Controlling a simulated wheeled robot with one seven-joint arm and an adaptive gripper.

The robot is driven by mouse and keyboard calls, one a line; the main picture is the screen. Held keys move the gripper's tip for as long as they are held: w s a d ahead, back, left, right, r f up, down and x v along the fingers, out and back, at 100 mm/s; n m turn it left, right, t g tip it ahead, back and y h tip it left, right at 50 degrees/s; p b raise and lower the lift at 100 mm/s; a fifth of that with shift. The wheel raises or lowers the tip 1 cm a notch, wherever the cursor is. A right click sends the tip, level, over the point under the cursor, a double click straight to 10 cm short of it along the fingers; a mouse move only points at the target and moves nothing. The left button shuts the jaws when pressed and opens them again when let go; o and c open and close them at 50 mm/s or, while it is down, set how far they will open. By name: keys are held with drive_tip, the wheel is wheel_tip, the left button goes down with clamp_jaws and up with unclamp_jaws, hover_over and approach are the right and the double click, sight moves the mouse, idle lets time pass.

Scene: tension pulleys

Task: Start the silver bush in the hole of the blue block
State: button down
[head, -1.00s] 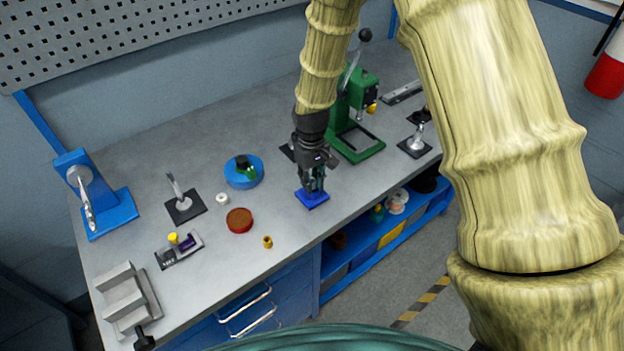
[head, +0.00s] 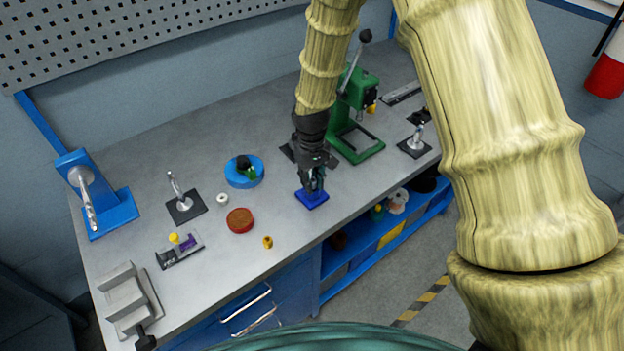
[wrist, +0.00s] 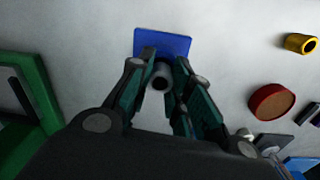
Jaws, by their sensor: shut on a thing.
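The blue block (head: 312,198) lies flat on the grey bench near its front edge; it also shows in the wrist view (wrist: 163,43). My gripper (head: 315,188) is right above the block, pointing down. In the wrist view my gripper (wrist: 161,84) is shut on the silver bush (wrist: 162,76), a short grey tube with a dark open end. The bush overlaps the block's near part in that view. The block's hole is hidden, and I cannot tell whether the bush touches the block or is in the hole.
A green press (head: 354,125) stands right behind my gripper. A red-brown disc (head: 240,220), a small brass bush (head: 267,242), a white ring (head: 222,198) and a round blue tray (head: 244,172) lie to the left. The bench between these and the block is clear.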

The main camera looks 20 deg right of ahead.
drive_tip(key=shift+f, duration=0.3)
drive_tip(key=shift+r, duration=0.35)
drive_tip(key=shift+f, duration=0.3)
idle(1.2)
drive_tip(key=shift+r+p, duration=0.3)
drive_tip(key=shift+p, duration=0.5)
idle(1.0)
drive_tip(key=c, duration=1.2)
unclamp_jaws()
drive_tip(key=shift+c, duration=0.2)
wheel_tip(320, 180, up, 12)
